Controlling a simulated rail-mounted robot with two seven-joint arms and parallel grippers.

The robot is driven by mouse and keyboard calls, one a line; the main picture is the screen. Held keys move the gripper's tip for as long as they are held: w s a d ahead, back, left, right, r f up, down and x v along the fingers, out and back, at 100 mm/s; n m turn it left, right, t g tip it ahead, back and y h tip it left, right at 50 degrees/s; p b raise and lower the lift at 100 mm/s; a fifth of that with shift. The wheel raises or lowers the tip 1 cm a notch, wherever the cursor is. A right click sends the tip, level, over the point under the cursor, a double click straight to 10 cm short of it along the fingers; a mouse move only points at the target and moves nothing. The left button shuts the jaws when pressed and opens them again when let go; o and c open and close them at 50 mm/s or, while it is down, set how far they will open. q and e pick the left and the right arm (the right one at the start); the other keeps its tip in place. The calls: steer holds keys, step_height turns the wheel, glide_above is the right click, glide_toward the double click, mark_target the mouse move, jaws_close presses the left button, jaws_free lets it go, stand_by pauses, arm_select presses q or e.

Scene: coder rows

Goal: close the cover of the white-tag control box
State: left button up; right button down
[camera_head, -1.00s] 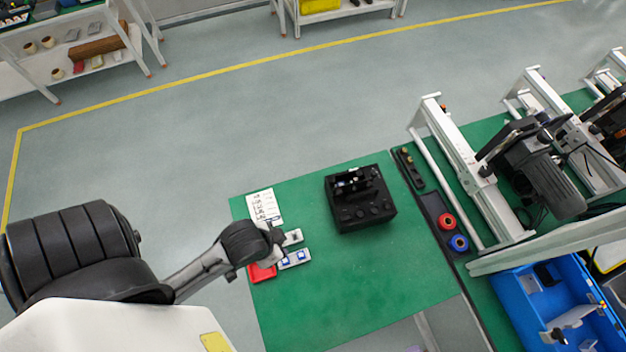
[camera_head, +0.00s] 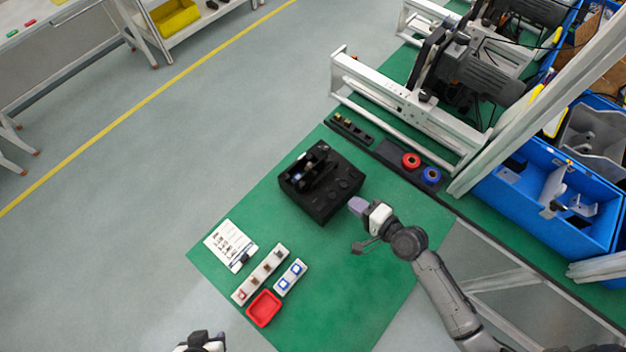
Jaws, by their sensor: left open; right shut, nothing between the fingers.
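A black control box (camera_head: 318,207) sits on the green work mat (camera_head: 345,290), with round knobs on top along its lower-right side. A raised black part with small light-coloured details stands over its upper-left half. I cannot tell a white tag or the exact angle of a cover. My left gripper (camera_head: 204,343) is open, only partly in view at the bottom edge, far from the box.
A white printed card (camera_head: 222,241), a white strip with several small parts (camera_head: 248,287), a white block with blue squares (camera_head: 291,277) and a red tray (camera_head: 263,320) lie left of my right arm. Red (camera_head: 411,160) and blue (camera_head: 431,175) rings, a metal frame and blue bins (camera_head: 560,235) stand right.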

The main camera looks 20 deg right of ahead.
mark_target(316, 175)
steer(key=x, duration=0.8)
steer(key=r+x, duration=0.1)
steer(key=x, duration=0.3)
steer(key=shift+w+a+p, duration=0.2)
steer(key=shift+w+p, duration=0.2)
steer(key=shift+w, duration=0.05)
steer(key=shift+r+p, duration=0.15)
steer(key=shift+p, duration=0.25)
